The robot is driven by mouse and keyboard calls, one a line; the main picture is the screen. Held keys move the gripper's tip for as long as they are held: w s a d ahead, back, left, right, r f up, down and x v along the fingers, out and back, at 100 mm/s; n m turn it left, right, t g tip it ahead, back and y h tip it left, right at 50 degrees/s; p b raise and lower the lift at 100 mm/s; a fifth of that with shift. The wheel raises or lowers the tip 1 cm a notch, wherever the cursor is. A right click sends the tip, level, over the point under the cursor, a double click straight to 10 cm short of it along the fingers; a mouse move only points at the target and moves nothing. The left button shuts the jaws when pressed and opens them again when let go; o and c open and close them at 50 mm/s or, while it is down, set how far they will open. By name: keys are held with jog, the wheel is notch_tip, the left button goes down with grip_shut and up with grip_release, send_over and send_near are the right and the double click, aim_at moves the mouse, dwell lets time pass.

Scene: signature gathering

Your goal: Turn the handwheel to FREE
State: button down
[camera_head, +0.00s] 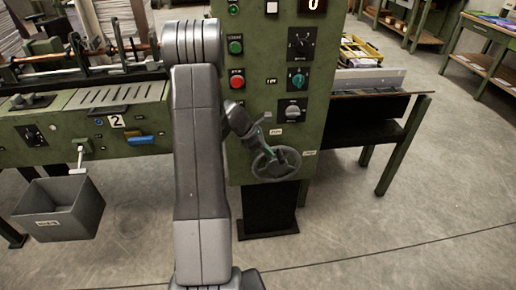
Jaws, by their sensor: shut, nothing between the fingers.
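The handwheel (268,174) is a grey spoked wheel low on the front of the green machine column (313,95). A dark knob or handle (289,155) shows at its right side. My gripper (262,144) reaches in from the upper left, just at the wheel's upper edge. It is shut with nothing held. I cannot tell whether it touches the rim. Small white label plates sit above the wheel (276,132) and to its right (309,153); their words are too small to read. My arm hides the column's left part.
Above the wheel are a green button (235,46), a red button (237,81) and several rotary knobs (292,110). A grey bin (60,210) hangs at the left. A green side table (400,145) stands to the right. The floor in front is clear.

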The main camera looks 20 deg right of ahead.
aim_at(279, 152)
jog(key=shift+d, duration=0.3)
jog(key=shift+s+d+r+y+p, duration=0.2)
jog(key=shift+d+y+p, duration=0.2)
jog(key=shift+p, duration=0.25)
jog(key=shift+s+d+r+y+p, duration=0.15)
jog(key=shift+d+y+p, duration=0.25)
jog(key=shift+p, duration=0.25)
jog(key=shift+d+p, duration=0.35)
jog(key=s+d+f+y+p, duration=0.1)
jog(key=d+f+y+p, duration=0.1)
jog(key=d+f, duration=0.2)
jog(key=s+d+f+t+y+p, duration=0.1)
jog(key=d+f, duration=0.3)
jog(key=d, duration=0.4)
jog(key=shift+s+d+y+p, duration=0.15)
jog(key=shift+s+y+p, duration=0.4)
jog(key=shift+p, duration=0.35)
